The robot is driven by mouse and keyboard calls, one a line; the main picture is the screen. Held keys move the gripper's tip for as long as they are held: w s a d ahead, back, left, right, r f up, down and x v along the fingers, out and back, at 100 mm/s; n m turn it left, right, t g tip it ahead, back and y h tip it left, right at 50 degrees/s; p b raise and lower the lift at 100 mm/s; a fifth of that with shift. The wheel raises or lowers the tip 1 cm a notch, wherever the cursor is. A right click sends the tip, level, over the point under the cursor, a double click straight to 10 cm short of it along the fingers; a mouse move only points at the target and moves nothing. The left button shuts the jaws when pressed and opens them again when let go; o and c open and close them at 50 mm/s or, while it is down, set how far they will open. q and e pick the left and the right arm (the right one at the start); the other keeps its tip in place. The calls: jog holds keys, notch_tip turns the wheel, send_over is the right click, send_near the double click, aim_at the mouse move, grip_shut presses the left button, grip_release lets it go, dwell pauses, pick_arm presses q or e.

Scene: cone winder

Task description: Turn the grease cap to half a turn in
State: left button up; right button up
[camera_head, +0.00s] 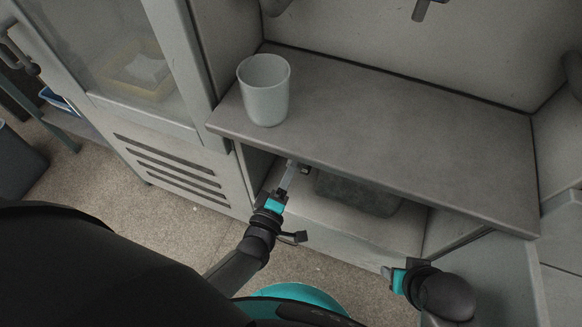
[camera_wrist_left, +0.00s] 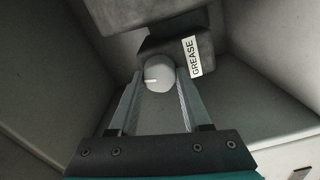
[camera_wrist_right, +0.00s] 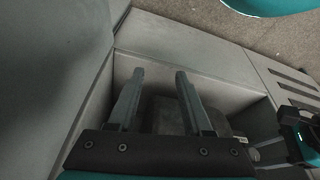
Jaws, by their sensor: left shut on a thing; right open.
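The grease cap (camera_wrist_left: 158,72) is a pale round knob on the front of a dark block (camera_wrist_left: 176,42) with a white GREASE label (camera_wrist_left: 193,56). A short white mark on the cap's face points left in the left wrist view. My left gripper (camera_head: 291,170) reaches under the shelf. In the left wrist view its fingers (camera_wrist_left: 158,80) are shut on the cap, one on each side. In the head view the cap is too small and covered to make out. My right gripper (camera_head: 388,272) is open and empty, in front of the cabinet; its spread fingers (camera_wrist_right: 158,76) show in the right wrist view.
The grey shelf (camera_head: 400,130) lies over the open compartment, its front edge just above my left gripper. A pale cup (camera_head: 264,92) stands on the shelf's left end. A dark box (camera_head: 358,192) sits inside the compartment. A door panel (camera_head: 500,275) stands at the right.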

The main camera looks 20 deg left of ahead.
pick_arm(q)
grip_shut()
jog(key=shift+m, duration=0.7)
jog(key=shift+o, duration=1.1)
grip_release()
jog(key=o, duration=0.4)
pick_arm(e)
jog(key=shift+f, duration=0.35)
pick_arm(q)
jog(key=shift+o, duration=0.2)
